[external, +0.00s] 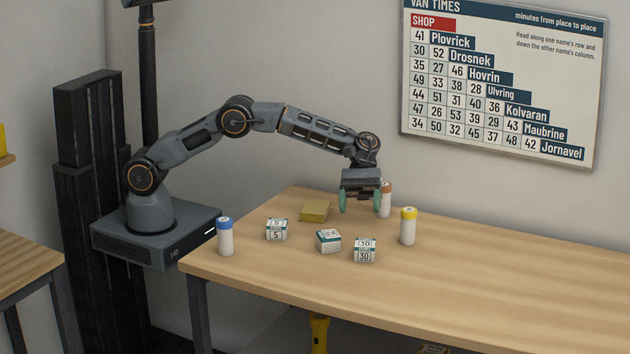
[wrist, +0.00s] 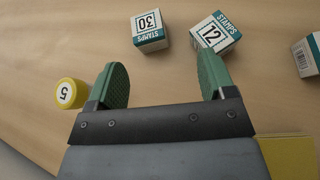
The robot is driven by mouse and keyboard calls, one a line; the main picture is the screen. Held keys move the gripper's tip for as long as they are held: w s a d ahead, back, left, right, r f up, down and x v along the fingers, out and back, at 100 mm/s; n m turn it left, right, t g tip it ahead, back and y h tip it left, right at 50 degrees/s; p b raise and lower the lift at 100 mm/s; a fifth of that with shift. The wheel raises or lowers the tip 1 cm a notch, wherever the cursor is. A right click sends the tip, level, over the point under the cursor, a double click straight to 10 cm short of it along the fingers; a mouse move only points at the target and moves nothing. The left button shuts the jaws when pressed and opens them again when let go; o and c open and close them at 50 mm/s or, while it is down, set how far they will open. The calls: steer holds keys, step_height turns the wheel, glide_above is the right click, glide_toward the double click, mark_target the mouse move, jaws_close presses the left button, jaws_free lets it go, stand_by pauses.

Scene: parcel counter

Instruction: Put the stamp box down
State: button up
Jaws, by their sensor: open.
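My gripper (external: 359,203) is open and empty above the table, and its two green fingers (wrist: 163,78) stand apart in the wrist view. Three white and teal stamp boxes rest on the table.
A yellow-capped tube (external: 408,226) stands right of my gripper, and an orange-capped tube (external: 386,200) stands partly hidden behind it. A blue-capped tube (external: 225,237) is near the left edge. A yellow block (external: 315,210) lies behind the boxes. The table's right side (external: 530,270) is clear.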

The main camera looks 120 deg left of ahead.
steer(key=s+d+r+m+g+y, duration=0.1)
steer(key=s+d+r+m+y, duration=0.15)
steer(key=s, duration=0.25)
steer(key=s+d+r+m+g+y, duration=0.1)
steer(key=s+d+r+m+y, duration=0.15)
steer(key=s+d+m, duration=0.2)
steer(key=s+f+m+y, duration=0.1)
steer(key=s+m+y, duration=0.2)
steer(key=s+m, duration=0.4)
steer(key=s+f+m+t+y, duration=0.1)
steer(key=s+m+y, duration=0.2)
steer(key=s, duration=1.7)
steer(key=m, duration=0.4)
steer(key=shift+s+d+f+y, duration=0.25)
steer(key=shift+s+d+y, duration=0.05)
steer(key=shift+y, duration=0.1)
steer(key=shift+r+p, duration=1)
steer(key=shift+r, duration=0.25)
step_height(320, 180, up, 12)
steer(key=t+p, duration=0.1)
steer(key=p, duration=0.8)
steer(key=shift+d+p, duration=0.2)
steer(key=shift+p, duration=0.15)
